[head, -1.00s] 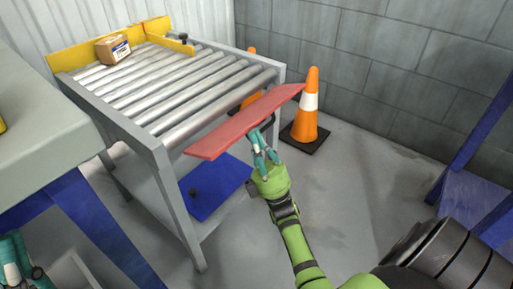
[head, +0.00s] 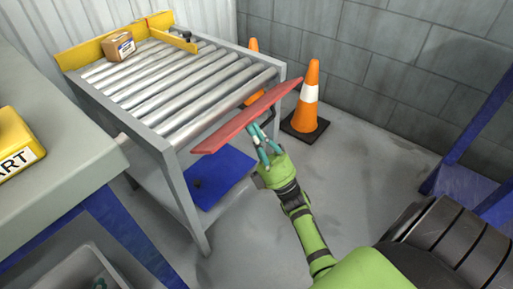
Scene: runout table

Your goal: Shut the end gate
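The end gate is a long red flap (head: 248,117) at the near right end of the roller table (head: 160,142). It is tilted, with its outer edge sticking out from the frame. My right gripper (head: 259,133) is at the underside of the flap near its middle, its fingertips at or against it. The flap partly hides the tips, so I cannot tell whether the fingers are open or shut.
A cardboard box (head: 119,46) sits on the rollers by the yellow guide (head: 90,52). Orange cones (head: 309,95) stand behind the flap by the wall. A grey bench with a yellow START block (head: 15,145) is at left.

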